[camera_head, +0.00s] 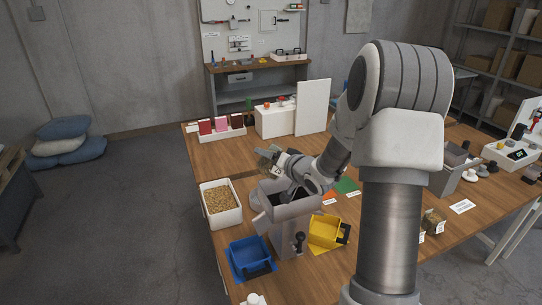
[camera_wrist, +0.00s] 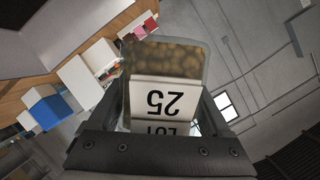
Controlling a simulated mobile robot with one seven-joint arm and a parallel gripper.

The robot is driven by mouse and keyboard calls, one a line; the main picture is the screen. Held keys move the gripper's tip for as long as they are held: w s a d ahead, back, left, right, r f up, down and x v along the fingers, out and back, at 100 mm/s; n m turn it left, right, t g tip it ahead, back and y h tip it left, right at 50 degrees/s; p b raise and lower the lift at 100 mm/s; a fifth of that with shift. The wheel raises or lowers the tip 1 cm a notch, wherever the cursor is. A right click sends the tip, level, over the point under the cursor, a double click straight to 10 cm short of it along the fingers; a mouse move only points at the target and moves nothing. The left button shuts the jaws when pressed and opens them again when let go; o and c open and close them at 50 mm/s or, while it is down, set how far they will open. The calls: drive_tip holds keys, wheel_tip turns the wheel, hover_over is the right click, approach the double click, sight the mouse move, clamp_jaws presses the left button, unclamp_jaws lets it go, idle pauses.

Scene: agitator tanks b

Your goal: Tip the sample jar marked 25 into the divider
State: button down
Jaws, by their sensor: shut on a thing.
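The sample jar (camera_wrist: 165,58) is clear with brownish grains in it. Its white label, upside down in the wrist view, reads 25 with LOT below. My gripper (camera_wrist: 163,98) is shut on this jar, one finger on each side. In the head view, the jar (camera_head: 268,153) looks tilted at the end of my gripper (camera_head: 277,160), above and behind the divider's hopper as seen there. The divider (camera_head: 287,229) is a grey box with an open top and a dark knob on its front. My wrist hides part of its opening. Whether grains are leaving the jar cannot be told.
A blue tray (camera_head: 248,257) and a yellow tray (camera_head: 325,231) stand at the divider's two sides. A white bin of grain (camera_head: 221,218) is at its left. Red and pink containers (camera_head: 221,124) and a white panel (camera_head: 313,107) stand at the table's back.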

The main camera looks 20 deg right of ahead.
drive_tip(key=shift+a+m+t+y+p, duration=0.15)
drive_tip(key=shift+m+t+y+p, duration=0.15)
drive_tip(key=shift+m+y+p, duration=0.55)
idle(1.2)
drive_tip(key=shift+f+m+p, duration=0.1)
drive_tip(key=shift+m+p, duration=0.2)
drive_tip(key=shift+m, duration=0.25)
drive_tip(key=shift+f+m+t, duration=0.1)
drive_tip(key=shift+m+t, duration=0.2)
drive_tip(key=shift+m, duration=0.2)
drive_tip(key=shift+f+m+y, duration=0.1)
drive_tip(key=shift+m+y, duration=0.15)
drive_tip(key=shift+m, duration=0.15)
drive_tip(key=shift+f+m+t, duration=0.15)
drive_tip(key=shift+m+t, duration=0.15)
drive_tip(key=shift+m, duration=0.2)
